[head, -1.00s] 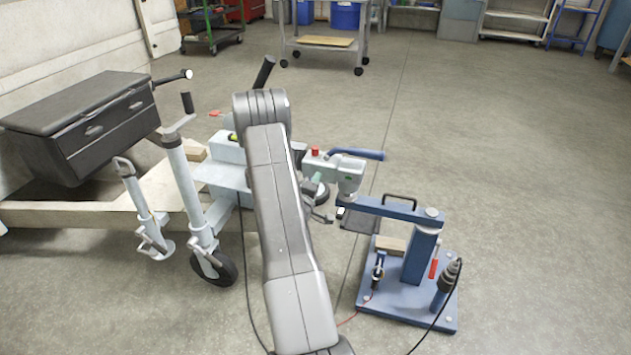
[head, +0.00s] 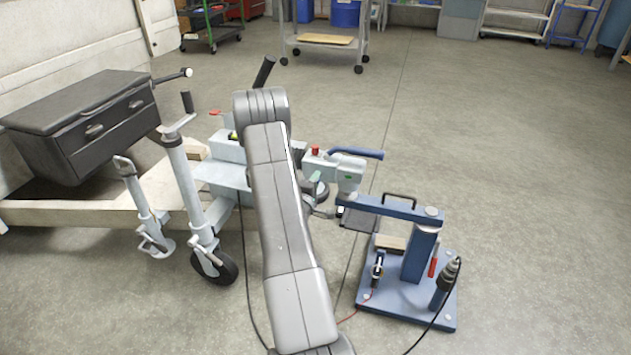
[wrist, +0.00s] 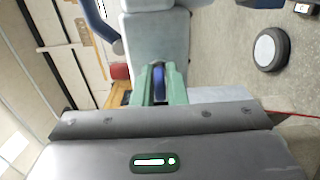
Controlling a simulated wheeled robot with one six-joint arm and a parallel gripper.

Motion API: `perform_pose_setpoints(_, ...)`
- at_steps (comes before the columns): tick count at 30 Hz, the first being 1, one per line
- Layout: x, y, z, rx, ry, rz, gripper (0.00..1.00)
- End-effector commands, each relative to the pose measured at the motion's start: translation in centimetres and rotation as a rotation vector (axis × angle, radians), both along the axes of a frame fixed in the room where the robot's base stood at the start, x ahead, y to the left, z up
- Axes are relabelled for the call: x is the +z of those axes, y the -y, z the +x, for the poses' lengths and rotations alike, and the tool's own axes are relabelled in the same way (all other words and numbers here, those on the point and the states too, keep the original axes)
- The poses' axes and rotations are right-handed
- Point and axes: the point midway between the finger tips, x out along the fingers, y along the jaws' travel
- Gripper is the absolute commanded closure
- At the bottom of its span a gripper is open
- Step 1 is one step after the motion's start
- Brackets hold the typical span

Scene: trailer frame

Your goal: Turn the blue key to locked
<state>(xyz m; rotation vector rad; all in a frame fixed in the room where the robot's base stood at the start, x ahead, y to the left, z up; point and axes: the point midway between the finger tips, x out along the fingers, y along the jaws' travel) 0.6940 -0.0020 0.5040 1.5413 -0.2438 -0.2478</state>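The blue key (wrist: 158,82) shows upright between the two green fingers of my gripper (wrist: 158,88) in the wrist view. The fingers lie close against both of its sides, and their tips hide part of it. Just beyond is a pale grey housing (wrist: 158,35). In the head view this housing (head: 349,172) carries a red knob (head: 315,150) and a blue handle (head: 362,154). My arm hides most of my gripper in the head view, and the key cannot be made out there. I cannot read the key's lock position.
A blue stand (head: 420,255) with a drill-like tool (head: 450,275) is at the right. At the left are a pale trailer beam (head: 90,214), a jack post with wheel (head: 190,190) and a black toolbox (head: 75,120). Open floor (head: 520,150) lies farther right.

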Motion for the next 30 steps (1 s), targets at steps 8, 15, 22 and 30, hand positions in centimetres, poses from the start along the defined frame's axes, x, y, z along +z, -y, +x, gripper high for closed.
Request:
perform_pose_setpoints(8, 0.0, 0.0, 0.0, 0.000, 0.000, 0.001, 0.69)
perform_pose_setpoints(15, 0.0, -0.4, -1.0, 0.002, -0.002, 0.001, 0.69)
perform_pose_setpoints(22, 0.2, -2.0, -5.6, 0.005, -0.005, -0.002, 0.69)
perform_pose_setpoints(30, 0.1, -3.6, -10.9, 0.004, -0.004, -0.002, 0.69)
